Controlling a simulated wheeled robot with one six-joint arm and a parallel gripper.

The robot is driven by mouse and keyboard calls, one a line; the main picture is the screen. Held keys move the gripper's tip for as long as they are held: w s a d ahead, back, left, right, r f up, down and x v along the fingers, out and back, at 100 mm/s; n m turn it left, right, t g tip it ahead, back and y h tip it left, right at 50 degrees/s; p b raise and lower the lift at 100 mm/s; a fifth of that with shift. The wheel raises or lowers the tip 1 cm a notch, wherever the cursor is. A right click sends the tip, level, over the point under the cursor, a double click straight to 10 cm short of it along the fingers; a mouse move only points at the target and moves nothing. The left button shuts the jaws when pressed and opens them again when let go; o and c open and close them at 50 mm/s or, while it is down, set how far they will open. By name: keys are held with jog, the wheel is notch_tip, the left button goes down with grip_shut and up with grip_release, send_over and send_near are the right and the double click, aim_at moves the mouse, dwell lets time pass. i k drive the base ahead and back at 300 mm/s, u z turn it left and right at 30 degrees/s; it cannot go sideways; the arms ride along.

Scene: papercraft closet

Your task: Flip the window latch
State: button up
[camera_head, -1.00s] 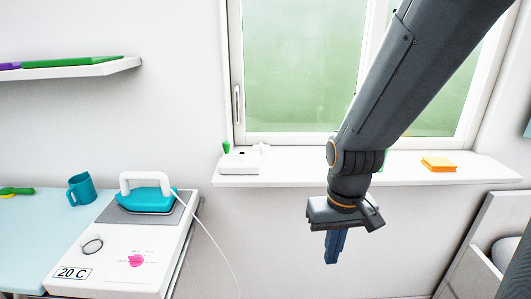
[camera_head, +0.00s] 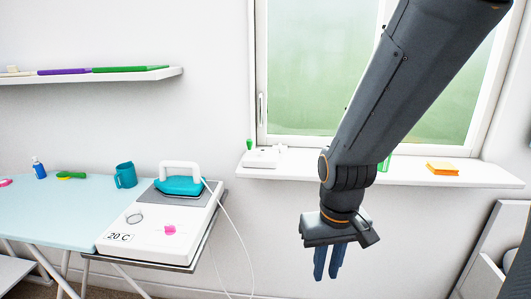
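The window latch (camera_head: 261,108) is a slim, pale upright handle on the left side of the white window frame (camera_head: 256,60). The window has greenish panes. My gripper (camera_head: 327,277) hangs below the windowsill, to the right of the latch and well apart from it. Its two dark blue fingers point down with a narrow gap between them and nothing held. My arm crosses the right part of the window and hides some of the frame and sill.
The white windowsill (camera_head: 475,176) carries a white device (camera_head: 264,159) at left and orange notes (camera_head: 442,168) at right. An ironing board (camera_head: 60,205) with a teal iron (camera_head: 180,186) stands at left. A wall shelf (camera_head: 120,77) is at upper left.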

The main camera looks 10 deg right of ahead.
aim_at(283, 151)
jog(key=u, duration=0.4)
jog(key=k, duration=0.95)
jog(key=z, duration=0.5)
jog(key=i, duration=1.7)
jog(key=u, duration=0.75)
